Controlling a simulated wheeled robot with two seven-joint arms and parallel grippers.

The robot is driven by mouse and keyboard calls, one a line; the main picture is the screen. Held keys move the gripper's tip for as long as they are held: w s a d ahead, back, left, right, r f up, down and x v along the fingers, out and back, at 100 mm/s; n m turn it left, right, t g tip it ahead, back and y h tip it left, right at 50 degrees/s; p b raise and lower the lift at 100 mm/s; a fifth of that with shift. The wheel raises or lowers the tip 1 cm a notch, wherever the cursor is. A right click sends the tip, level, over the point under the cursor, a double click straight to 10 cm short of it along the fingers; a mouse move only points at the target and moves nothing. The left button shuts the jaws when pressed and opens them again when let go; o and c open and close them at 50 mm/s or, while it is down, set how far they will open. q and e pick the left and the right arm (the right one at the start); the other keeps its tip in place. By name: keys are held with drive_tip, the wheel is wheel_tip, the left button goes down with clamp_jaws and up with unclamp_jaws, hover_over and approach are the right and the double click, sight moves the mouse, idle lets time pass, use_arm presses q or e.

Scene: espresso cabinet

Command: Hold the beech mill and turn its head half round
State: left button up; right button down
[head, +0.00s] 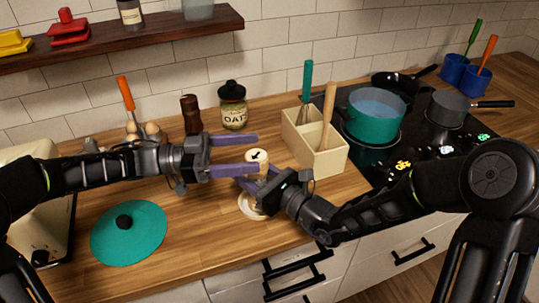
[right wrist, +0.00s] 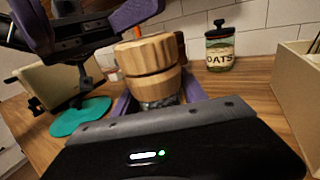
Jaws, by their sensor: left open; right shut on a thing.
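The beech mill (head: 263,170) is a pale wooden cylinder with a black mark on its light top. It stands above a round cream coaster (head: 243,210); its base is hidden. My right gripper (head: 262,185) is shut around the mill's lower body. In the right wrist view the mill's head (right wrist: 147,54) and a dark seam below it show between the purple fingers. My left gripper (head: 254,153) is open, coming in from the left, its fingertips level with the mill's head in the picture. I cannot tell whether they touch the head.
A dark brown mill (head: 191,114) and an oats jar (head: 232,106) stand behind. A utensil box (head: 318,152) is to the right, before the hob with a teal pot (head: 374,124). A teal lid (head: 128,235) lies front left. A shelf (head: 125,41) hangs above.

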use_arm(q)
drive_tip(key=a+f+n+t+y, duration=0.1)
drive_tip(key=a+f+n+t, duration=0.1)
drive_tip(key=a, duration=0.4)
drive_tip(key=shift+a+f+t, duration=0.3)
drive_tip(key=shift+f+t, duration=0.4)
drive_tip(key=shift+f, duration=0.2)
drive_tip(key=x, duration=1.2)
drive_tip(key=shift+c, duration=0.5)
drive_tip(key=c, duration=1.3)
drive_tip(key=shift+r+g, duration=0.15)
drive_tip(key=shift+g, duration=0.35)
